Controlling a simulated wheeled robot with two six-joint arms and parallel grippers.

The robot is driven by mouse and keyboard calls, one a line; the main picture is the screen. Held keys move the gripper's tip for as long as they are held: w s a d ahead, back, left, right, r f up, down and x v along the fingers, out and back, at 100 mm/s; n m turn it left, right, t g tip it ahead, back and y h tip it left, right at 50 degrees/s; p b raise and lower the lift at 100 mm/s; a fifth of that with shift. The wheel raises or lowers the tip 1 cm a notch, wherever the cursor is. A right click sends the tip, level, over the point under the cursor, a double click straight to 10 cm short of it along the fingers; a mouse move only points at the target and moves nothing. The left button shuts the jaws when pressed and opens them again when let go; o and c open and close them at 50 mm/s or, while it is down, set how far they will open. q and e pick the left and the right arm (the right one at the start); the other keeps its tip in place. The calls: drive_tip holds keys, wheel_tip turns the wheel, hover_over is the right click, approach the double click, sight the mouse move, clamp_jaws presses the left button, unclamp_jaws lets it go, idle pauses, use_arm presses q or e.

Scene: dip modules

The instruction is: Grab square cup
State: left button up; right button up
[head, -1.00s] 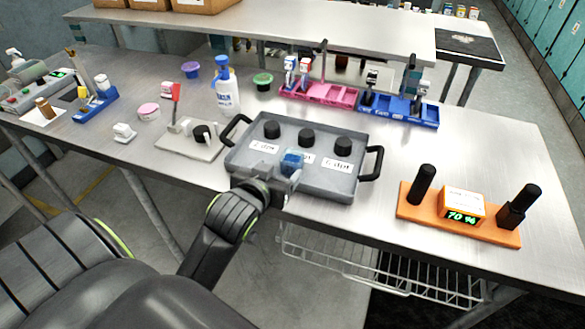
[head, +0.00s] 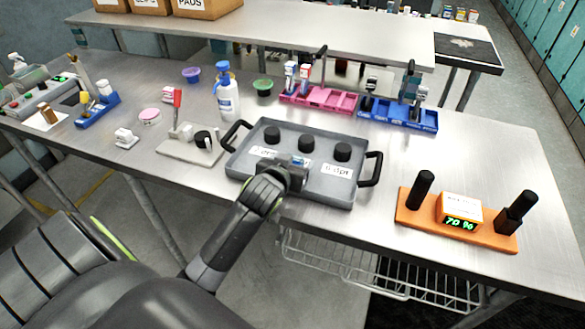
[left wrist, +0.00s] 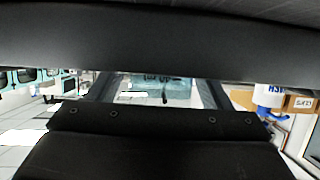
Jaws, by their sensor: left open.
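The square cup (head: 299,160) is a small blue, see-through piece on the grey tray, mostly hidden behind my left gripper in the head view. My left gripper (head: 293,168) is over the middle of the tray, open, right at the cup. In the left wrist view, a pale teal see-through shape with lettering, which looks like the cup (left wrist: 165,88), shows between the two dark fingers. I cannot tell whether the fingers touch it. My right gripper is not in view.
The grey tray (head: 325,196) has black handles, several black knobs and white labels. An orange stand (head: 478,234) reading 70 % is at right. A white plate (head: 180,152), a blue-capped bottle (head: 227,98), and pink (head: 330,103) and blue (head: 420,122) racks stand around it.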

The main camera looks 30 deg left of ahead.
use_arm(q)
drive_tip(key=shift+c, duration=0.4)
drive_tip(key=c, duration=0.9)
drive_tip(key=shift+c, duration=0.3)
drive_tip(key=shift+r, duration=0.1)
